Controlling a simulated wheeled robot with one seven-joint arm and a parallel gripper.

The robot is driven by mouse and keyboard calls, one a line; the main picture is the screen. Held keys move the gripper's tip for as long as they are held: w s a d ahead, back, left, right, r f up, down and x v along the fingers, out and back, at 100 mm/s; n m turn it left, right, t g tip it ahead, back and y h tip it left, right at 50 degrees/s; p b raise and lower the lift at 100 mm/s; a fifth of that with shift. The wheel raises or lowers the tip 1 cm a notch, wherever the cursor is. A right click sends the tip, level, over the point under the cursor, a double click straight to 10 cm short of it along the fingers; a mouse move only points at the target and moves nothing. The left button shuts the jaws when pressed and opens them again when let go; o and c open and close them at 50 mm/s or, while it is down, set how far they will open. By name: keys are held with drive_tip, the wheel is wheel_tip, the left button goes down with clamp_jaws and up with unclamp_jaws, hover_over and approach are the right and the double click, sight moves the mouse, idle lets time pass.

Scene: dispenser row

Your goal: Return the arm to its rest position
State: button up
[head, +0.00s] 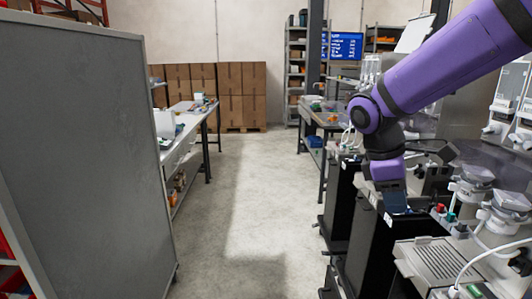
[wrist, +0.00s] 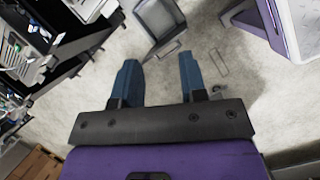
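My gripper (wrist: 157,82) shows in the wrist view with two blue fingers spread apart and nothing between them. Bare concrete floor lies below the fingers. In the head view, my purple arm reaches in from the upper right and bends down at a dark joint. The gripper end (head: 396,202) hangs there beside the black dispenser stands, and its fingertips are hard to make out at this size.
A dispenser with a drip tray (head: 437,262) stands at the lower right. A grey panel (head: 85,160) fills the left side. A long workbench (head: 184,132) and stacked cardboard boxes (head: 242,92) stand farther back. The middle aisle floor (head: 255,185) is clear.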

drive_tip(key=s+d+r+m+t+y, duration=0.2)
drive_tip(key=s+r+m+t, duration=0.1)
drive_tip(key=s+m, duration=0.3)
drive_tip(key=s+d+r+m+t+y, duration=0.2)
drive_tip(key=s+m, duration=0.4)
drive_tip(key=s, duration=0.4)
drive_tip(key=shift+s+d+r+t, duration=0.25)
drive_tip(key=shift+d+r+t, duration=0.3)
drive_tip(key=shift+r+t, duration=0.2)
